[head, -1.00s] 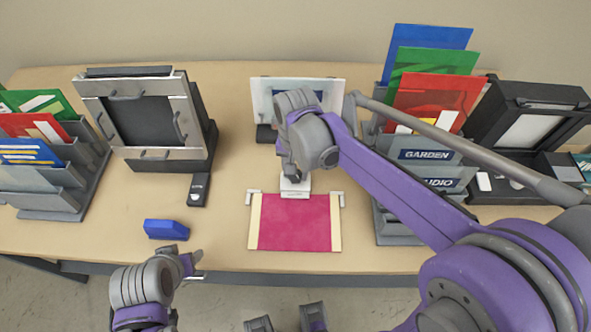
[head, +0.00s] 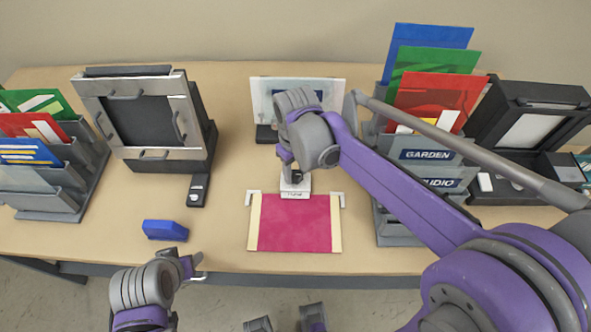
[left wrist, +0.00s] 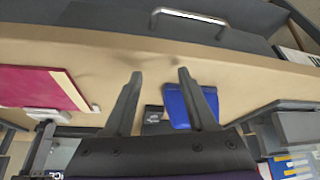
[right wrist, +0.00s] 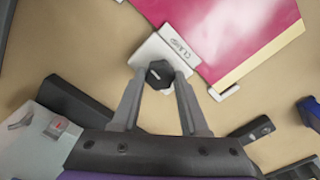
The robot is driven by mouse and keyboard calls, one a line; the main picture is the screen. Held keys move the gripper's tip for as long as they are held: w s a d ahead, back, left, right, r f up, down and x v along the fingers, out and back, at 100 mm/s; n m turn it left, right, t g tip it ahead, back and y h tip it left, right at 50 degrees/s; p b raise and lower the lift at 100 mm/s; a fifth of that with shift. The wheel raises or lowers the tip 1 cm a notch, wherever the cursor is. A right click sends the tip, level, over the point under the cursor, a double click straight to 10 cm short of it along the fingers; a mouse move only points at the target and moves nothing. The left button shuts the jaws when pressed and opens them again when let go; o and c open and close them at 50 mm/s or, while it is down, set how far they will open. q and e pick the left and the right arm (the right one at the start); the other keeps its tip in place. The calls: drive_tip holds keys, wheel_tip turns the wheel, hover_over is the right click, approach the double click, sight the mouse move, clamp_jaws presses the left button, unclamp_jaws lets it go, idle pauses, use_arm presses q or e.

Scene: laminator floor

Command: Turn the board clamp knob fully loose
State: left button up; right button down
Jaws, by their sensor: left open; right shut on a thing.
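The board clamp is a small white block (right wrist: 183,48) with a label that looks like "CLAMP", at the edge of the crimson board (head: 295,222). Its dark faceted knob (right wrist: 159,73) shows in the right wrist view between my right fingertips. My right gripper (right wrist: 157,80) is shut on the knob. In the head view the right wrist hides most of the knob, and the white clamp base (head: 295,188) shows below it. My left gripper (head: 198,268) is open and empty at the table's front edge; its spread fingers (left wrist: 158,75) show in the left wrist view.
A blue block (head: 165,230) lies left of the board, with a small dark device (head: 198,190) behind it. A framed press (head: 140,118) stands at back left. File racks stand at far left (head: 50,205) and right of the board (head: 397,232).

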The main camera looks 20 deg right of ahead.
sight(295, 174)
drive_tip(key=shift+n, duration=0.5)
drive_tip(key=shift+c, duration=2.1)
unclamp_jaws()
use_arm(q)
drive_tip(key=shift+w+r+p, duration=0.1)
drive_tip(key=shift+r+p, duration=0.3)
drive_tip(key=shift+r, duration=0.1)
use_arm(e)
wheel_tip(295, 174, up, 11)
drive_tip(key=shift+f, duration=0.1)
